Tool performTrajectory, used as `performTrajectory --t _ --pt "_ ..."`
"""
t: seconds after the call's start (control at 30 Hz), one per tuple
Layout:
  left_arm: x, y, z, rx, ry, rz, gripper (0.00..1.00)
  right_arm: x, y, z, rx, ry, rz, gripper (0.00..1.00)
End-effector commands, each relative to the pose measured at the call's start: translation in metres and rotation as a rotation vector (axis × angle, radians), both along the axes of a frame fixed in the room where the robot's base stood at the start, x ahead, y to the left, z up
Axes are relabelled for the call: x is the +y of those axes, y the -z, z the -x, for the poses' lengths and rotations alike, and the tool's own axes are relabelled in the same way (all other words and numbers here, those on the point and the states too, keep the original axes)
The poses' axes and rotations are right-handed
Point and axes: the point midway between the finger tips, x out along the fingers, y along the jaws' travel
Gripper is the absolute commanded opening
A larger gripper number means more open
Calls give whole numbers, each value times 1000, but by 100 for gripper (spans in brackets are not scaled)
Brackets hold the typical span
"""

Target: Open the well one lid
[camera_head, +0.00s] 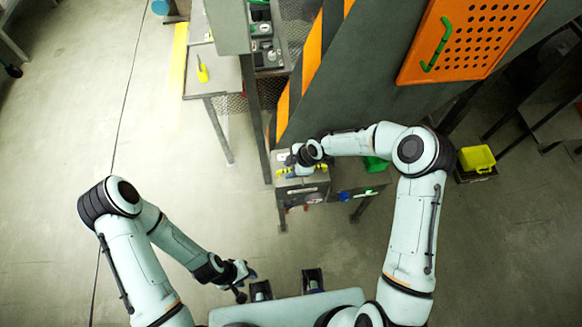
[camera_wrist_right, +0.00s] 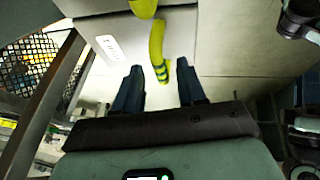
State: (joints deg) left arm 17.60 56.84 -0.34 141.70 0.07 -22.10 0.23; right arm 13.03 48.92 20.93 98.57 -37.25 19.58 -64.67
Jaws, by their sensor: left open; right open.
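A light grey panel with a small white label, which looks like the well lid (camera_wrist_right: 210,40), fills the upper middle of the right wrist view. A curved yellow handle (camera_wrist_right: 157,45) with dark green bands near its lower end stands out from it. My right gripper (camera_wrist_right: 160,66) is open, its two dark blue fingers on either side of the handle's lower end, with gaps visible on both sides. In the head view my right gripper (camera_head: 298,160) is over the small grey station (camera_head: 303,184) and hides part of its top. My left gripper (camera_head: 246,283) is open and empty, low near my base.
An orange perforated door (camera_head: 475,38) with a green handle (camera_head: 437,45) is on the large grey machine. A yellow crate (camera_head: 477,159) stands at right. A side table (camera_head: 212,80) holds a yellow object (camera_head: 202,70).

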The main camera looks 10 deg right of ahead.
Motion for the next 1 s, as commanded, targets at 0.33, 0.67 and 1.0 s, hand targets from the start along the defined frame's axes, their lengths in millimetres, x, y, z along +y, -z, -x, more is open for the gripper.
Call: performTrajectory --t 0.33,0.67,1.0 --pt "0 0 0 0 0 0 43 0 0 0 0 0 0 0" --pt "0 -3 -2 -2 0 0 43 0 -5 -3 -1 -1 0 0" --pt "0 -19 -12 -14 -1 -1 43 0 -30 -25 -10 2 -1 0"
